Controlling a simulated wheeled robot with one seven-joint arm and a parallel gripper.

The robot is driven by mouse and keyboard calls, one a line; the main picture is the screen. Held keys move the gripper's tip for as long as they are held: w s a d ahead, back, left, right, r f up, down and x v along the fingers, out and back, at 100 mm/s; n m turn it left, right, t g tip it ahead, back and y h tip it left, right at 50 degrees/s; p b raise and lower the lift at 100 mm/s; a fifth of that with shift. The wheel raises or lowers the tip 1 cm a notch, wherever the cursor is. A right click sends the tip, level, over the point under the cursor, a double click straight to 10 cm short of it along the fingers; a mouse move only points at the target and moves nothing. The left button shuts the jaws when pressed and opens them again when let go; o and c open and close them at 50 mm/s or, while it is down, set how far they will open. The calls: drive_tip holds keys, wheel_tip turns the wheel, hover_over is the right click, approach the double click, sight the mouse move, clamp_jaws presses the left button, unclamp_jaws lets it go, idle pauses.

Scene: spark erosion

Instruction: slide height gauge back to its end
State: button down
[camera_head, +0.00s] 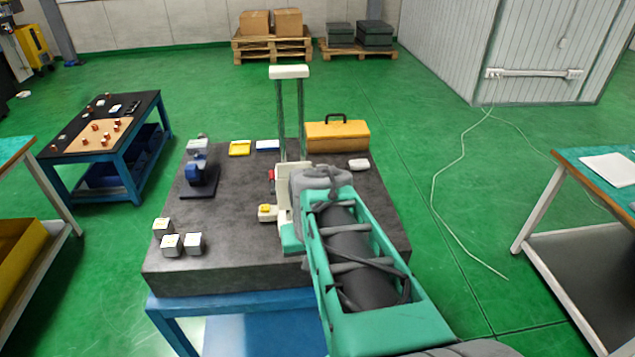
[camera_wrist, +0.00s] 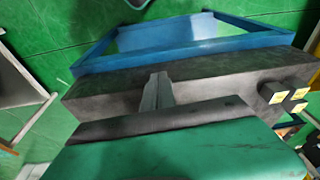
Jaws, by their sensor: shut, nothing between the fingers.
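The height gauge (camera_head: 289,72) stands upright on the dark granite surface plate (camera_head: 225,235) in the head view. It has two tall grey columns with a white cap; a red and white part shows low down. My arm covers its lower right side and much of its base. In the wrist view my gripper (camera_wrist: 157,92) is shut and empty, its fingertips over the plate (camera_wrist: 215,85) near an edge. I cannot make out the gauge in that view. My fingertips are hidden behind my arm in the head view, so I cannot tell whether they touch the gauge.
Several metal cubes (camera_head: 171,244) lie at the plate's front left. A blue instrument on a stand (camera_head: 198,170) is at the left. A yellow toolbox (camera_head: 337,135), a yellow box (camera_head: 240,148) and a white item (camera_head: 358,165) sit toward the back. The plate's left middle is clear.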

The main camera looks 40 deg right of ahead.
drive_tip(key=s+d+r+m+t+y, duration=0.1)
drive_tip(key=d+r+m+t, duration=0.15)
drive_tip(key=d, duration=2.05)
drive_tip(key=w+a+r+n+t+y, duration=0.1)
drive_tip(key=w+a+r+n, duration=0.1)
drive_tip(key=r, duration=0.4)
drive_tip(key=w+a+r+n+t+y, duration=0.1)
drive_tip(key=w+a+r, duration=0.1)
drive_tip(key=r, duration=0.5)
drive_tip(key=w+a+f+b, duration=0.3)
drive_tip(key=w+a+f, duration=0.2)
drive_tip(key=w+f, duration=0.3)
